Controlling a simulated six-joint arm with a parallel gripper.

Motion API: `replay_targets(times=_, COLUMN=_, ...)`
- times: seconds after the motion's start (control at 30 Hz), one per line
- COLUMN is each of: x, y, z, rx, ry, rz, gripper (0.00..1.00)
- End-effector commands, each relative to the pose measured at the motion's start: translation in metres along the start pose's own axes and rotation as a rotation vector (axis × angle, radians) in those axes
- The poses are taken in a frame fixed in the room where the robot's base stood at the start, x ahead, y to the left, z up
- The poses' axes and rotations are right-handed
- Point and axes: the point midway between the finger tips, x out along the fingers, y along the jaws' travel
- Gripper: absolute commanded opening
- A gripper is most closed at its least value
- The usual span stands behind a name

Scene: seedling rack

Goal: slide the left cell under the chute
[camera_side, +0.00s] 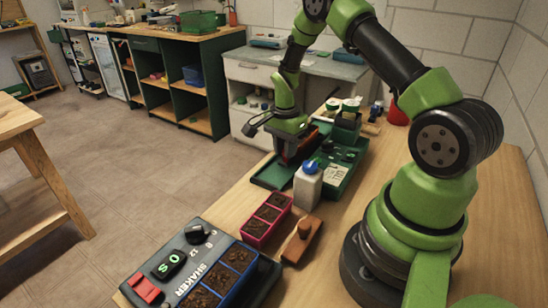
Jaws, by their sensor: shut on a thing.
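My gripper (287,152) reaches down over the dark green tray (268,179) at the back of the bench. It is shut on a reddish-brown thing (303,150), mostly hidden by the gripper and the bottle in front. A red three-cell tray (256,238) with dark soil stands in mid-bench, apart from my gripper. A blue-rimmed tray (235,277) of soil cells sits on the grey shaker (205,230) at the front left. I cannot tell which cell is the left one, and I cannot make out a chute.
A white bottle with a blue cap (308,186) stands close in front of my gripper. A dark green holder with pots (346,127) stands behind. Bare bench shows at the front right.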

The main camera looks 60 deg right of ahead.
Motion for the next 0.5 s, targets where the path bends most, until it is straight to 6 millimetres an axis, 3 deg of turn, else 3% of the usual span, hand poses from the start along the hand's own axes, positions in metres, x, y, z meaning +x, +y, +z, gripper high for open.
replay_targets(times=0.13, x=-0.0002, y=-0.0032, z=-0.0162, rx=-0.002, ry=0.002, rz=-0.005, gripper=0.00)
replay_targets(times=0.43, x=-0.0003, y=-0.0031, z=-0.0168, rx=-0.006, ry=0.002, rz=-0.004, gripper=0.00)
replay_targets(times=0.47, x=-0.0003, y=-0.0031, z=-0.0168, rx=-0.006, ry=0.002, rz=-0.004, gripper=0.29)
replay_targets(times=0.5, x=-0.0003, y=-0.0031, z=-0.0168, rx=-0.005, ry=0.002, rz=-0.004, gripper=0.39)
